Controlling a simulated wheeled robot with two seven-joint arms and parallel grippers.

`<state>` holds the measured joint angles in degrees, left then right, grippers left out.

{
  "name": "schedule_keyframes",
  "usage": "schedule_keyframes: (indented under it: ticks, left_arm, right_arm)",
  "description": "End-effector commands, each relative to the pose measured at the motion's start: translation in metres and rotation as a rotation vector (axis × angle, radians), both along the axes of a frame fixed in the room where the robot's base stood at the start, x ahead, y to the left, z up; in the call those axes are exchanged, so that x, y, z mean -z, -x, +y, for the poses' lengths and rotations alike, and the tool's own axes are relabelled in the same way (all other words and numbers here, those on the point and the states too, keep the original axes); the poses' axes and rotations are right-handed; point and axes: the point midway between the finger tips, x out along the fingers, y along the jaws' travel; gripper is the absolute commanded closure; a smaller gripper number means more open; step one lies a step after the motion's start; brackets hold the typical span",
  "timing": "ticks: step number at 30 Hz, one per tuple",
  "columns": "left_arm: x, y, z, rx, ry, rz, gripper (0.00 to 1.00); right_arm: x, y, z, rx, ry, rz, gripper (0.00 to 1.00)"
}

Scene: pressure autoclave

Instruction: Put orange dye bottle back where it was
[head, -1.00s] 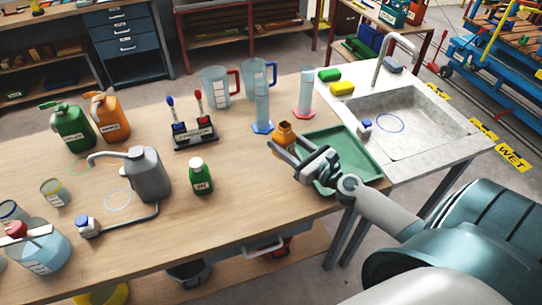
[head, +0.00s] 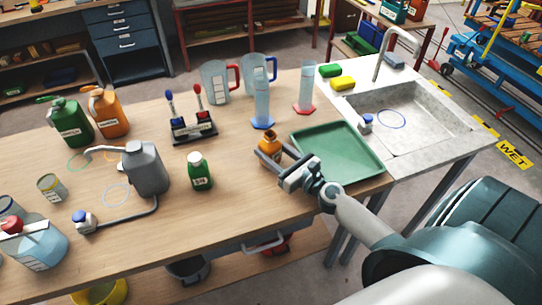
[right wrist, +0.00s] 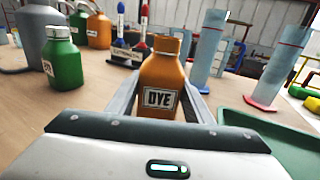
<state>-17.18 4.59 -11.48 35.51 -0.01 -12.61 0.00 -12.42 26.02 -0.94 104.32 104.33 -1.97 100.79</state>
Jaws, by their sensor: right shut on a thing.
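The orange dye bottle (head: 269,147) is upright between the fingers of my right gripper (head: 272,157), at the left side of the green tray (head: 340,143). In the right wrist view the orange dye bottle (right wrist: 163,82) shows its DYE label facing me, with a finger on each side. My right gripper (right wrist: 163,108) is shut on it. Whether the bottle's base touches the table is hard to tell. My left gripper is not in view.
A green bottle (head: 199,171) stands to the left, with bare wood between. Two measuring cylinders (head: 262,105) (head: 304,88) and a rack (head: 192,126) stand behind. A grey can (head: 147,168) is farther left. The sink (head: 410,115) is at the right.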

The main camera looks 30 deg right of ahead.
Motion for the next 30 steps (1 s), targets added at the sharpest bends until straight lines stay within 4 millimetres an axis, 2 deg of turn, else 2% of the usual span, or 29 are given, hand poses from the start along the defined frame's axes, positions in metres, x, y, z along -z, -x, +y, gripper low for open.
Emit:
schedule_keyframes:
  ticks: [1,3,17,18,20,30]
  left_arm:
    - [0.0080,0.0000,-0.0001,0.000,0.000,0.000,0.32]
    - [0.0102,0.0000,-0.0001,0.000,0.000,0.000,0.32]
    - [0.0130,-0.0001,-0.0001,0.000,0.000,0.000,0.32]
    - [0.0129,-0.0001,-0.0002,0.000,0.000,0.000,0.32]
    - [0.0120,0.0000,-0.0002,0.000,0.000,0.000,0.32]
    - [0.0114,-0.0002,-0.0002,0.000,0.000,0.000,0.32]
  right_arm:
    - [0.0095,-0.0003,-0.0001,0.002,-0.002,-0.001,0.85]
    - [0.0132,-0.0002,0.0002,0.001,-0.002,-0.002,0.85]
    - [0.0170,-0.0001,0.0000,0.000,0.000,-0.001,0.85]
    - [0.0171,0.0000,-0.0001,0.000,0.000,-0.001,0.51]
    - [0.0162,0.0000,-0.0001,0.000,0.000,-0.001,0.37]
    - [0.0156,0.0000,-0.0001,0.000,0.000,-0.001,0.35]
